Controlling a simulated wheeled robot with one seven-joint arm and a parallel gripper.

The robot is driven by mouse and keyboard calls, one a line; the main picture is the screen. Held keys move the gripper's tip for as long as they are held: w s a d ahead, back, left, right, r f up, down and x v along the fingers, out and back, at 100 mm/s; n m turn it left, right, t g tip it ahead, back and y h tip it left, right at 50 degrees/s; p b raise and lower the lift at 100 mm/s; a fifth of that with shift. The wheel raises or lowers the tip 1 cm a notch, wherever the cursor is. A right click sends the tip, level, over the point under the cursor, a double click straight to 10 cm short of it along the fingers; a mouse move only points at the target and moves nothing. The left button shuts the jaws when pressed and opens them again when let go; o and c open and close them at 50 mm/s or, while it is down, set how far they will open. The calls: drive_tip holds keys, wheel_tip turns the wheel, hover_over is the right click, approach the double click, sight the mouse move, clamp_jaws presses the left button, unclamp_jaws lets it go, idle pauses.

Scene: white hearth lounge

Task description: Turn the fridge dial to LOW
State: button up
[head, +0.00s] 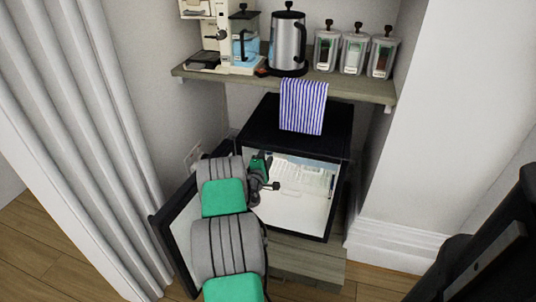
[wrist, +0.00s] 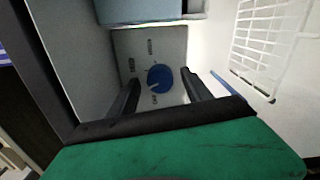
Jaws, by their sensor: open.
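The small black fridge (head: 339,156) stands below the shelf with its door (head: 181,222) swung open to the left. My gripper (head: 266,178) reaches into its bright interior from the left side. In the wrist view, the blue round dial (wrist: 160,78) sits on a grey panel with small dark labels around it, too small to read surely. My gripper (wrist: 160,92) is open, with one black finger on each side of the dial in the picture. I cannot tell whether either finger touches it. The dial is not discernible in the head view.
A white wire rack (wrist: 268,45) is at the right inside the fridge. The wooden shelf (head: 345,88) above holds a kettle (head: 287,42), a coffee machine and several jars. A white curtain (head: 85,130) stands at left.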

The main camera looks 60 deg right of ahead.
drive_tip(key=s+a+p, duration=0.1)
drive_tip(key=a, duration=0.6)
drive_tip(key=shift+a, duration=0.15)
drive_tip(key=shift+s+r, duration=0.1)
drive_tip(key=shift+s, duration=0.05)
